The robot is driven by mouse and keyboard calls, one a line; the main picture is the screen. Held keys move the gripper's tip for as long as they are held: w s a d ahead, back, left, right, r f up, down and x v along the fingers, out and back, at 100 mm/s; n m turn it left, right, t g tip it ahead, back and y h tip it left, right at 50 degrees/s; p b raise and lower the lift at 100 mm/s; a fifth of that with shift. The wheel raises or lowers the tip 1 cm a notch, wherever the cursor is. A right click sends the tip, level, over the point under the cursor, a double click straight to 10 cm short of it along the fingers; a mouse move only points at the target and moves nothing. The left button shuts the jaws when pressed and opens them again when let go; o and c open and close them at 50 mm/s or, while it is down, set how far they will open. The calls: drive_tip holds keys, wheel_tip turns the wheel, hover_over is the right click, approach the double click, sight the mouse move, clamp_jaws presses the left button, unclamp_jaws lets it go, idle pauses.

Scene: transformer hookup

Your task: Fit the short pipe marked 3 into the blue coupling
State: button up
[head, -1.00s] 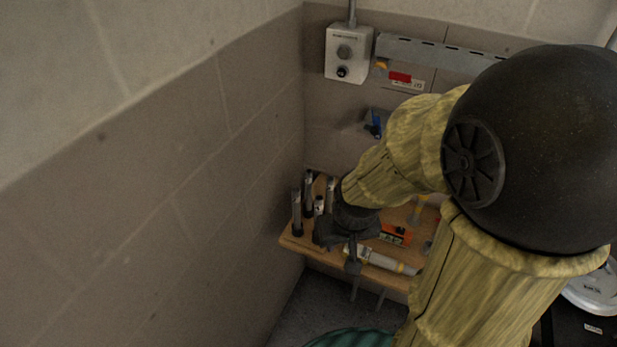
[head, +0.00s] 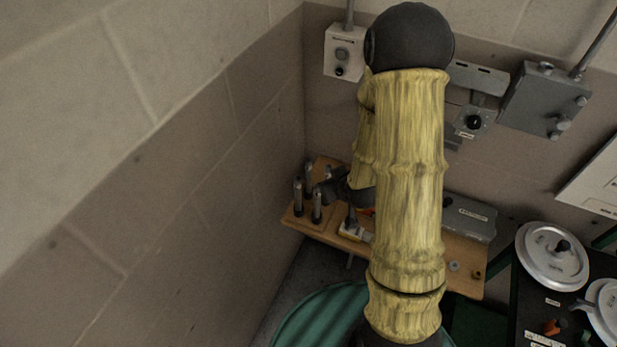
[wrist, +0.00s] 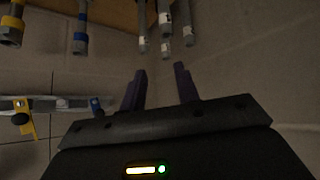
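Several short grey pipes with white labels stand at the left end of the wooden shelf (head: 298,222); one is at the front (head: 316,205). Labelled pipes (wrist: 143,28) also show at the top of the wrist view; I cannot read which bears a 3. A grey piece with a blue band (wrist: 80,30), likely the blue coupling, is at the upper left there. My gripper (wrist: 160,80) is open, its two dark fingers apart with nothing seen between them. The pipe ends lie beyond the fingertips. In the head view my gripper (head: 333,189) is beside the pipes, partly hidden by my arm.
A yellow-banded piece (wrist: 12,25) is left of the blue-banded one. The left wall (head: 220,170) is close to the pipes. A grey box (head: 470,215) sits on the shelf's right part.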

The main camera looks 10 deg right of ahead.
drive_tip(key=f+t, duration=0.2)
drive_tip(key=f+t+y, duration=0.1)
drive_tip(key=f+t, duration=0.2)
drive_tip(key=shift+w+d+f+m, duration=0.1)
drive_tip(key=shift+w+m, duration=0.1)
drive_tip(key=shift+m, duration=0.1)
drive_tip(key=shift+w, duration=0.1)
drive_tip(key=b+x, duration=0.3)
drive_tip(key=b, duration=0.2)
drive_tip(key=shift+w+f+b, duration=0.2)
drive_tip(key=shift+b, duration=0.2)
drive_tip(key=shift+w+b, duration=0.1)
drive_tip(key=shift+b, duration=0.3)
drive_tip(key=shift+w+f+b, duration=0.15)
drive_tip(key=shift+w+b, duration=0.15)
drive_tip(key=shift+b, duration=0.95)
